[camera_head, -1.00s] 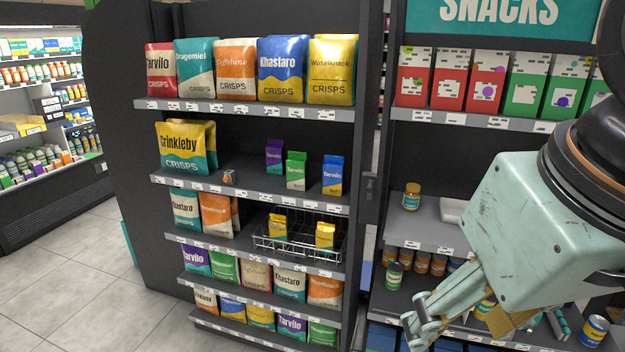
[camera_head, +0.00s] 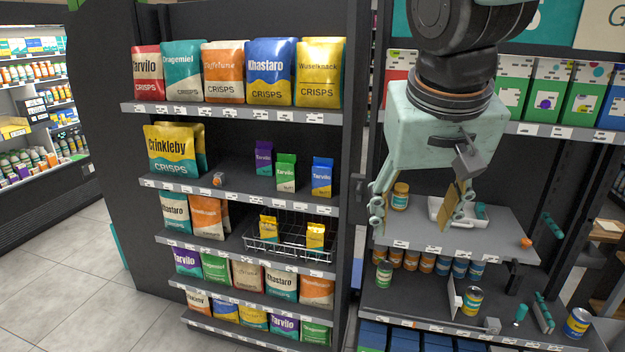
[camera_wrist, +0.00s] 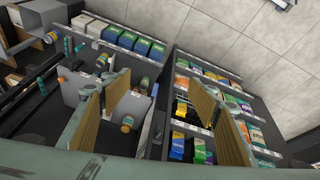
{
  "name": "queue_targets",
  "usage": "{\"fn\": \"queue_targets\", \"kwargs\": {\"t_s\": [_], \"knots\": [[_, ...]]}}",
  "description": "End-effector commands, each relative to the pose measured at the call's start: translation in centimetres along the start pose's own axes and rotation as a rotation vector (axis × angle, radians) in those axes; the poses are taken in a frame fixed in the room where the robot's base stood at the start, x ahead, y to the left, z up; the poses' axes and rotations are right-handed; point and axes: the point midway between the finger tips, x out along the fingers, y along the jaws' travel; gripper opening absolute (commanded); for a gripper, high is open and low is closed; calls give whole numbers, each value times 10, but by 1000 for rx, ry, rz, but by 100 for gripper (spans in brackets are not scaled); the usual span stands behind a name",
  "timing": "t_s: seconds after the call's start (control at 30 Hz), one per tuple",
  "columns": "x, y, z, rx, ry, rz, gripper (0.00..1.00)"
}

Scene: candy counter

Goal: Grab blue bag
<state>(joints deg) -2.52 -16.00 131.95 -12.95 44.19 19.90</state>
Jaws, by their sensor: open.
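A small blue bag (camera_head: 322,178) stands upright at the right end of the second shelf from the top of the crisps rack. A small green bag (camera_head: 286,173) and a purple bag (camera_head: 263,158) stand to its left. A large blue and yellow Khastaro bag (camera_head: 270,72) stands on the top shelf. My gripper (camera_head: 413,218) is open and empty, pointing down, to the right of the rack and apart from the small blue bag. Its spread fingers also show in the wrist view (camera_wrist: 160,88).
A wire basket (camera_head: 290,250) with small yellow bags (camera_head: 315,236) sits one shelf below. A dark upright post (camera_head: 354,150) stands between the rack and the right-hand shelves. A jar (camera_head: 400,196) and white tray (camera_head: 438,212) are close by my gripper. Grey floor is free at left.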

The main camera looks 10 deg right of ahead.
Motion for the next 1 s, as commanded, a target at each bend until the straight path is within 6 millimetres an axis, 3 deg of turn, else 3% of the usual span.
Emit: {"fn": "queue_targets", "kwargs": {"t_s": [0.47,1.0], "knots": [[36,-16,-104,64,34,51,55],[98,-49,-209,128,81,83,55]]}}
